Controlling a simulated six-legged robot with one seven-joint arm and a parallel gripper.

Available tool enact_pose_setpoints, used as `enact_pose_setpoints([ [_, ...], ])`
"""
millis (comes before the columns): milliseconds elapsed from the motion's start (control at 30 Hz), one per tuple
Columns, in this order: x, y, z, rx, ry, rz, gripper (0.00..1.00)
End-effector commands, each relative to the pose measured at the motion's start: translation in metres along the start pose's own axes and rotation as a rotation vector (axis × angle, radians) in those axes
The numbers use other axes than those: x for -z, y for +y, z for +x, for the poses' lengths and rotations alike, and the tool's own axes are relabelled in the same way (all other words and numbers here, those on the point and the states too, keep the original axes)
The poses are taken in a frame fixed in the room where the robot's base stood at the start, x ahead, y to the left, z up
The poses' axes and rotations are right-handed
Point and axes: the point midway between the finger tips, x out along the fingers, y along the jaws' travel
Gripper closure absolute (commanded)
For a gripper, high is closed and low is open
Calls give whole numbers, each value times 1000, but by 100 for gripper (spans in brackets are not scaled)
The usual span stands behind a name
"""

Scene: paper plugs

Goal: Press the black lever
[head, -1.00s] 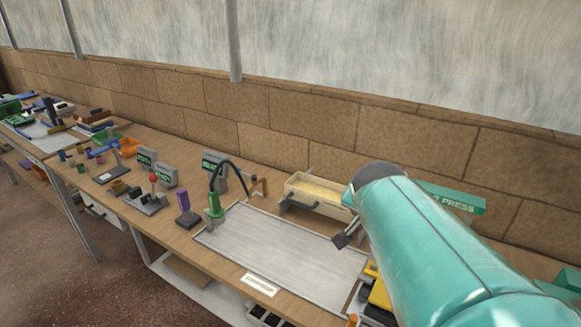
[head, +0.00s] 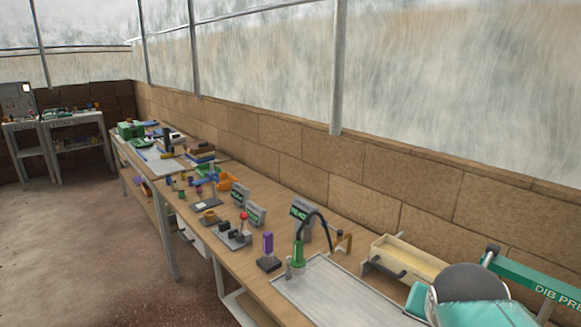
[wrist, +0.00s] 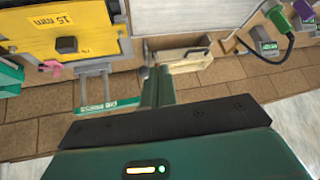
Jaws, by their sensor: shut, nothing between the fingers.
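I cannot clearly pick out a black lever in either current view. My gripper (wrist: 158,74) is shut and empty in the middle of the wrist view, apart from the yellow block. In the head view my teal arm fills the lower right corner and my fingers cannot be seen.
A wooden box (head: 408,254) with a dark handle stands at the wall side of the bench.

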Motion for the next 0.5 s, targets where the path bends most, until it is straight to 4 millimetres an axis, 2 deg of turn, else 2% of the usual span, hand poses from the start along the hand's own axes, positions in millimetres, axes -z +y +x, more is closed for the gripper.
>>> enact_pose_setpoints([
  [33, -18, -14, -8, 44, -27, -95, 100],
  [100, -43, -28, -17, 99, -67, -230, 100],
  [233, -82, -45, -31, 193, -125, -437, 100],
  [367, -103, -51, -39, 247, -154, -551, 100],
  [500, -107, -52, -40, 257, -160, -576, 100],
])
